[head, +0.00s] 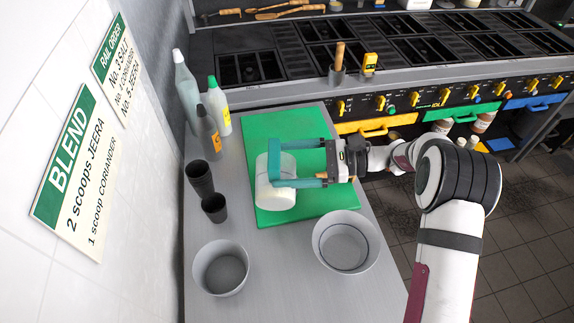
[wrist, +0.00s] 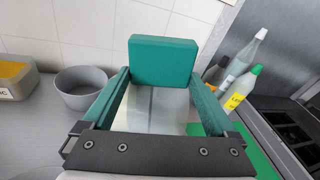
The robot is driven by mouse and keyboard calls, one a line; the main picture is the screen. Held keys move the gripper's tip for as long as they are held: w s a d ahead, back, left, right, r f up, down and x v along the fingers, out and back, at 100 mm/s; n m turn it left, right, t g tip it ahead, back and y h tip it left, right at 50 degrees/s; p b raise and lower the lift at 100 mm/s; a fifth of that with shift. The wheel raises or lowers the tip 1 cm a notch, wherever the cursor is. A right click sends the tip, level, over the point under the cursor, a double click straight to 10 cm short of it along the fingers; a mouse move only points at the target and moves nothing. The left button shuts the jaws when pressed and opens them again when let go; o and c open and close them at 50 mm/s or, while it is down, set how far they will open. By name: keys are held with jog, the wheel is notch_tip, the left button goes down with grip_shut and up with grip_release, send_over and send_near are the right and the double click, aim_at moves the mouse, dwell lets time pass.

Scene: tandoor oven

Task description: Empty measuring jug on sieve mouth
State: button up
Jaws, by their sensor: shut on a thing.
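My gripper (head: 297,164) has teal fingers and is shut on a pale, whitish cylinder (head: 276,194), which I take to be the measuring jug. It is over the green board in the head view. Its mouth and contents are not clear. In the wrist view my gripper (wrist: 160,92) shows two teal fingers with a teal block between their far ends; a pale grey surface lies between them. A grey round vessel with a dark ring inside (head: 371,250) stands front right of the jug. I cannot tell whether it is the sieve.
A second grey bowl (head: 203,275) stands at front left. Two dark cups (head: 214,208) and several bottles (head: 188,92) stand left of the green board (head: 305,215). A stove (head: 400,60) is behind. A container with yellow contents (wrist: 12,75) shows in the wrist view.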

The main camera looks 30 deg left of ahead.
jog(key=shift+w+a+f+m, duration=0.25)
jog(key=shift+w+a+m, duration=0.1)
jog(key=shift+w+m, duration=0.25)
jog(key=shift+w+a+f+m, duration=0.25)
jog(key=shift+w+a+m, duration=0.15)
jog(key=shift+m, duration=0.2)
jog(key=shift+w+a+r+m+g+h, duration=0.15)
jog(key=shift+w+a+m+g, duration=0.2)
jog(key=shift+w+m, duration=0.35)
jog(key=shift+w+a+r+m+g+h, duration=0.15)
jog(key=shift+w+a+m, duration=0.25)
jog(key=shift+w+m, duration=0.25)
jog(key=shift+w+a+f+m+g, duration=0.15)
jog(key=shift+w+a+m, duration=0.25)
jog(key=shift+w+m, duration=0.3)
jog(key=shift+w+a+f+m+g, duration=0.15)
jog(key=shift+w+a+m, duration=0.25)
jog(key=shift+w+m, duration=0.25)
jog(key=shift+s+r, duration=0.1)
